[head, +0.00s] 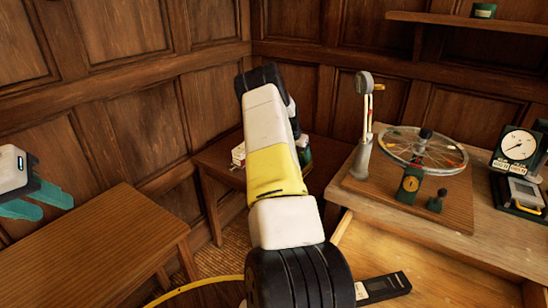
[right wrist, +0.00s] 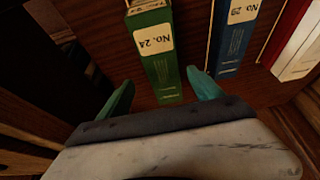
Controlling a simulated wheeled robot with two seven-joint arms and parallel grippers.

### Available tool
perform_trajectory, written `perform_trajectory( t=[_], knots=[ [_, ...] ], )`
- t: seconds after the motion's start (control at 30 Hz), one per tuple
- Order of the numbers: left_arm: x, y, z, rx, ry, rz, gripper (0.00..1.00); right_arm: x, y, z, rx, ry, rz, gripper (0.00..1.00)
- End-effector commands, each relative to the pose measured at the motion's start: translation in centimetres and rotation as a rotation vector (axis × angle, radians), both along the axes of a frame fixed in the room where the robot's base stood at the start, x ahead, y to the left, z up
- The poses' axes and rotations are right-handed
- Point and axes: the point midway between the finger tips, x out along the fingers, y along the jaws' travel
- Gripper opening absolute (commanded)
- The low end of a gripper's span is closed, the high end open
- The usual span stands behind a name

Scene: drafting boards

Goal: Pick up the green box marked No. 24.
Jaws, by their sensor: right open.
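The green box marked No. 24 (right wrist: 160,50) shows in the right wrist view, with a cream label that reads upside down. My right gripper (right wrist: 160,92) is open, with one teal finger on each side of the box's near end. I cannot tell whether either finger touches it. In the head view my right arm hides this gripper and most of the boxes; a bit of green (head: 304,153) shows beside the arm on the small dark table (head: 215,160). My left gripper (head: 56,207) is at the far left, its teal fingers apart and empty.
A blue box marked No. 29 (right wrist: 232,38) and a red and white box (right wrist: 297,45) stand to the right of the green one. A wooden bench (head: 90,245) is at left. A desk with a spoked wheel (head: 425,150) and a dial gauge (head: 518,146) is at right.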

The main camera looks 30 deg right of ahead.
Motion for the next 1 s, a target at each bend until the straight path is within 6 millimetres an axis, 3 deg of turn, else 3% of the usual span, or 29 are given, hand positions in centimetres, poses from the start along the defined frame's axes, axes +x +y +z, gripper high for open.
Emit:
perform_trajectory(
  t=[0.3, 0.6, 1.0],
  knots=[
    [0.0, 0.0, 0.0, 0.000, 0.000, 0.000, 0.36, 1.3, -1.2, -4.0, 0.001, 0.000, 0.000, 0.75],
    [0.0, 0.0, 0.0, 0.000, 0.000, 0.000, 0.36, 1.4, -1.4, -4.4, 0.001, 0.000, 0.000, 0.75],
    [0.0, 0.0, 0.0, 0.000, 0.000, 0.000, 0.36, 1.4, -1.4, -4.4, 0.001, 0.000, 0.001, 0.00]
  ],
)
